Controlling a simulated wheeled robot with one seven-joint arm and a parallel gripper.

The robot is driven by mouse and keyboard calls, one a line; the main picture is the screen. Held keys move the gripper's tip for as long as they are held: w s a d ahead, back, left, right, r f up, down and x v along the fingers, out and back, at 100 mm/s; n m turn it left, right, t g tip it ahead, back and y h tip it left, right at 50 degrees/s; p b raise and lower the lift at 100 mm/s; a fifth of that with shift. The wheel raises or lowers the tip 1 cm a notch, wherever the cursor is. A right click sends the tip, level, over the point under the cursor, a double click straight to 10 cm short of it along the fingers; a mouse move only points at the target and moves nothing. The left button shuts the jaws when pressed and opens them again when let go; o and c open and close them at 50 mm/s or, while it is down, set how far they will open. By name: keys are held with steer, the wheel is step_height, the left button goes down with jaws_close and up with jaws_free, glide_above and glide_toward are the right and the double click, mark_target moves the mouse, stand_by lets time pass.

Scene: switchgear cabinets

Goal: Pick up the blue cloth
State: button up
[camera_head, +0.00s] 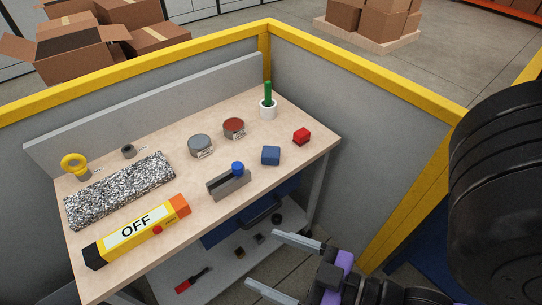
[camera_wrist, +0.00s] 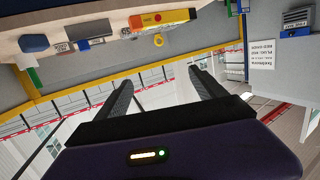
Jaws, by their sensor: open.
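A small blue folded square, which looks like the blue cloth (camera_head: 270,155), lies on the wooden tabletop (camera_head: 225,155) toward its right front side. My gripper (camera_head: 262,260) is open and empty, in front of the table and nearer to me, apart from the cloth. In the wrist view my gripper's fingers (camera_wrist: 160,76) are spread with nothing between them. A dark blue shape (camera_wrist: 33,42) shows at upper left there; I cannot tell for sure if it is the cloth.
A yellow OFF device (camera_head: 137,232), a speckled mat (camera_head: 120,190), two round tins (camera_head: 200,145) and a white pot with a green stick (camera_head: 268,108) stand on the table. A lower shelf (camera_head: 225,262) holds small items. Grey walls with yellow rails (camera_head: 365,85) enclose the table's back and right.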

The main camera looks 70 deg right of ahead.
steer(key=w+d+r+n+t+b, duration=0.15)
steer(key=w+d+r, duration=0.25)
steer(key=w+d, duration=0.65)
steer(key=w+d+r+n, duration=0.2)
steer(key=w+d+r, duration=0.35)
steer(key=w, duration=0.95)
steer(key=w+d+r+n+t+b, duration=0.15)
steer(key=w+d+r, duration=0.25)
steer(key=w+d, duration=0.65)
steer(key=w+d+f+n+g, duration=0.2)
steer(key=d+f+n+g, duration=0.3)
steer(key=n, duration=0.1)
steer(key=n+g+y, duration=0.2)
steer(key=n+g, duration=0.9)
steer(key=g, duration=0.3)
glide_above(271, 151)
steer(key=f, duration=1.5)
steer(key=shift+w+d, duration=0.15)
steer(key=shift+w, duration=0.25)
steer(key=shift+s+f, duration=0.1)
steer(key=shift+f, duration=0.3)
step_height(271, 151, down, 2)
steer(key=shift+f+p, duration=0.2)
steer(key=shift+p, duration=0.2)
steer(key=f, duration=0.2)
steer(key=f+p, duration=0.1)
steer(key=shift+s+a+f, duration=0.2)
steer(key=shift+s+a, duration=0.05)
steer(key=shift+s, duration=0.1)
steer(key=shift+f, duration=0.7)
